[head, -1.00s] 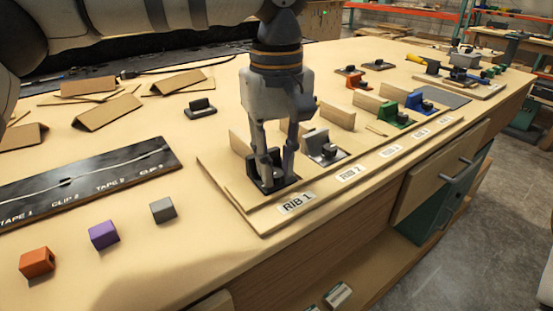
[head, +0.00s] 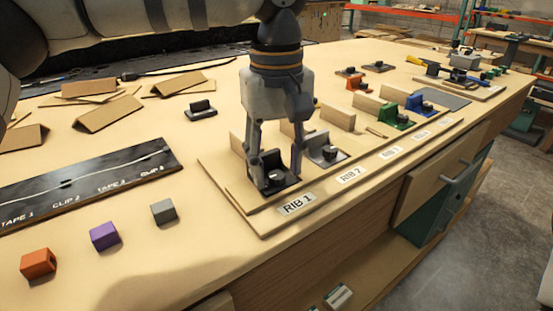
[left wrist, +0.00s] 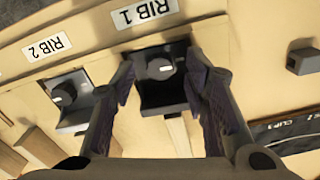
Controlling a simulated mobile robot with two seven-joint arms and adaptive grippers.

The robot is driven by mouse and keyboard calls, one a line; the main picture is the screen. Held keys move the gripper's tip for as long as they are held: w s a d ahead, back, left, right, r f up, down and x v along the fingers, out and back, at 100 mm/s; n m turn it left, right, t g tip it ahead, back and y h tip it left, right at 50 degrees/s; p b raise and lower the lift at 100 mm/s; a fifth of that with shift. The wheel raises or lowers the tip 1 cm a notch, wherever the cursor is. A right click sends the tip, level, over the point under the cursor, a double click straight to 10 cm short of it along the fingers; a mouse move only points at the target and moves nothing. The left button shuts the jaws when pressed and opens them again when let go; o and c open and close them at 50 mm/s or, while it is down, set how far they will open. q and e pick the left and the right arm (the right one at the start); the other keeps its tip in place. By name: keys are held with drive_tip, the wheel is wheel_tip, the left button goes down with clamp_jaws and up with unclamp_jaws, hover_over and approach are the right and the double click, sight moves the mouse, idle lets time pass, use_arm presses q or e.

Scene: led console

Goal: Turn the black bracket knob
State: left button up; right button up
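The black bracket (head: 288,184) sits at the RIB 1 place on the wooden board. Its black knob (head: 276,178) shows between my left gripper's fingers, and the knob also shows in the left wrist view (left wrist: 160,68) with a pale mark on its face. My left gripper (head: 277,180) points down over the bracket. It is open, with one finger on each side of the knob and a visible gap to it in the left wrist view (left wrist: 163,80). My right gripper is in neither view.
A grey bracket with a knob (head: 325,152) stands close by at RIB 2, with green (head: 395,117) and blue (head: 420,103) ones farther along. An upright wooden rib (head: 237,145) stands behind the black bracket. Orange (head: 38,263), purple (head: 104,235) and grey (head: 163,211) blocks lie at left.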

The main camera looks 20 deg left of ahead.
sight(277, 175)
use_arm(q)
drive_tip(key=shift+r, duration=0.1)
wheel_tip(277, 175, up, 12)
idle(0.4)
